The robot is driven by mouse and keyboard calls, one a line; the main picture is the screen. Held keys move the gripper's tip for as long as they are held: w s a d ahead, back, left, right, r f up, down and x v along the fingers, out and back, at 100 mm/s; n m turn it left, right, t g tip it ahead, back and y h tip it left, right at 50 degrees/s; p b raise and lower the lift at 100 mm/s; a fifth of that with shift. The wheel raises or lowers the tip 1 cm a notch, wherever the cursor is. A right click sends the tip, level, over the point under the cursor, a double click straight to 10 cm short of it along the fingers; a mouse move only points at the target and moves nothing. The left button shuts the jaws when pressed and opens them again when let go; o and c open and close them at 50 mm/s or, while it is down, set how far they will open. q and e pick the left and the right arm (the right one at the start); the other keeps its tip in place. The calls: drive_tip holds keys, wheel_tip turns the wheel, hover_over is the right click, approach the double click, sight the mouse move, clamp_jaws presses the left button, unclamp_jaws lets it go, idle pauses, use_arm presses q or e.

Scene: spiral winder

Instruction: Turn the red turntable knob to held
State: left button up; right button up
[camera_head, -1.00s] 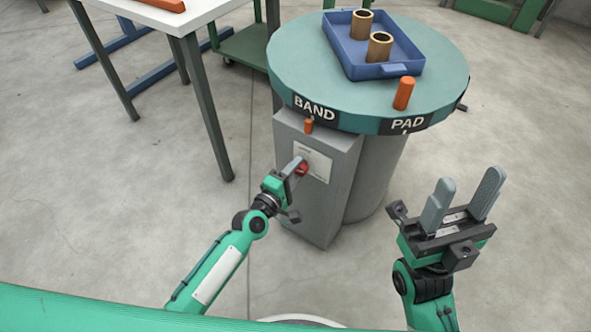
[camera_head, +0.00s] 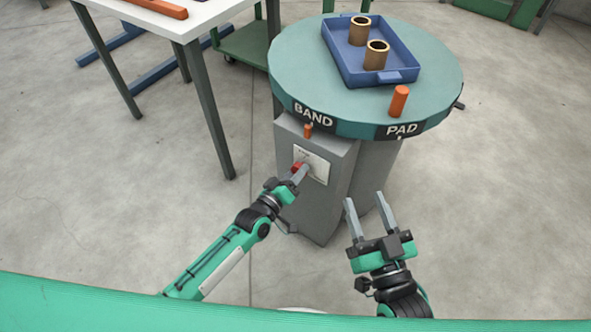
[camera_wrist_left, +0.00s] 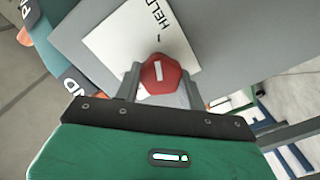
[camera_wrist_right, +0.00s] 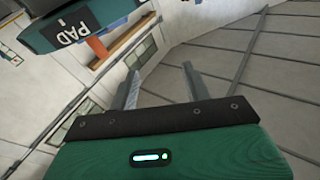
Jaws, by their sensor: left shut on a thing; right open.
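The red knob (camera_head: 297,168) is on a white plate (camera_head: 318,166) on the grey cabinet under the turntable (camera_head: 300,75). In the left wrist view the knob (camera_wrist_left: 162,74) sits between the two fingers of my left gripper (camera_wrist_left: 159,82), which is shut on it. The knob's white line points up in that picture, roughly toward a short tick beside the word HELD (camera_wrist_left: 158,14) on the plate. The rest of the plate's print is hidden or unreadable. My right gripper (camera_head: 365,200) is open and empty, in front of the cabinet; its spread fingers also show in the right wrist view (camera_wrist_right: 160,72).
The turntable carries a blue tray (camera_head: 345,62) with two brown-gold cylinders, and an orange peg (camera_head: 399,100) near the PAD label. A small orange pointer (camera_head: 308,130) stands below BAND. A white table (camera_head: 200,14) is at the left. Floor in front is clear.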

use_arm(q)
drive_tip(key=shift+f+m+p, duration=0.1)
drive_tip(key=shift+m+p, duration=0.2)
drive_tip(key=shift+m, duration=0.4)
use_arm(e)
drive_tip(key=shift+s+a+f+g, duration=0.2)
drive_tip(key=shift+f+g, duration=0.2)
drive_tip(key=shift+f, duration=0.2)
drive_tip(key=shift+s+a+f+g, duration=0.15)
drive_tip(key=shift+f+g, duration=0.25)
drive_tip(key=shift+f, duration=0.25)
drive_tip(key=shift+s+a+f+g, duration=0.2)
drive_tip(key=shift+f+g, duration=0.2)
drive_tip(key=shift+f, duration=0.2)
use_arm(q)
drive_tip(key=o, duration=1)
drive_tip(key=shift+c, duration=0.2)
drive_tip(key=shift+s, duration=0.15)
drive_tip(key=p+v, duration=0.2)
drive_tip(key=v, duration=1.1)
drive_tip(key=shift+s+a, duration=0.2)
drive_tip(key=shift+s, duration=0.05)
use_arm(e)
drive_tip(key=s+f+g+h, duration=0.1)
drive_tip(key=s+f+g, duration=0.2)
drive_tip(key=f+g, duration=0.2)
drive_tip(key=shift+d+f, duration=0.15)
drive_tip(key=shift+f, duration=0.4)
drive_tip(key=shift+s, duration=0.1)
